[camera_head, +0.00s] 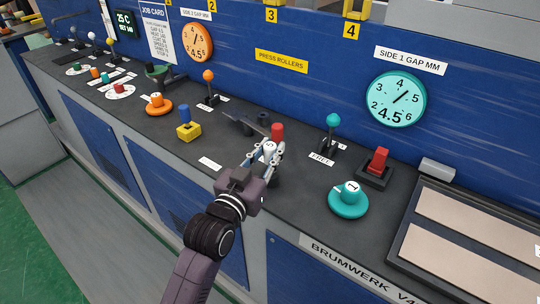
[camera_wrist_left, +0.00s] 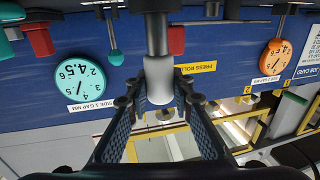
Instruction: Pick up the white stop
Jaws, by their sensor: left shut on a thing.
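The white stop (camera_head: 269,149) is a small white cylinder with a dark mark on top, at the middle of the console in the head view. My left gripper (camera_head: 266,156) is shut around it, a finger on each side. In the left wrist view, which is upside down, the white stop (camera_wrist_left: 158,78) sits between the fingers of my left gripper (camera_wrist_left: 157,98), on a dark post (camera_wrist_left: 156,34). Whether the post is still seated in the console cannot be told. The fingers hide part of the stop in the head view. My right gripper is not in view.
A red cylinder (camera_head: 277,131) stands right behind the gripper. A teal-knobbed lever (camera_head: 333,121), a red switch (camera_head: 378,159) and a teal dial (camera_head: 348,200) are to the right. A yellow block (camera_head: 188,131) and an orange-knobbed lever (camera_head: 208,77) are to the left. The blue panel rises behind.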

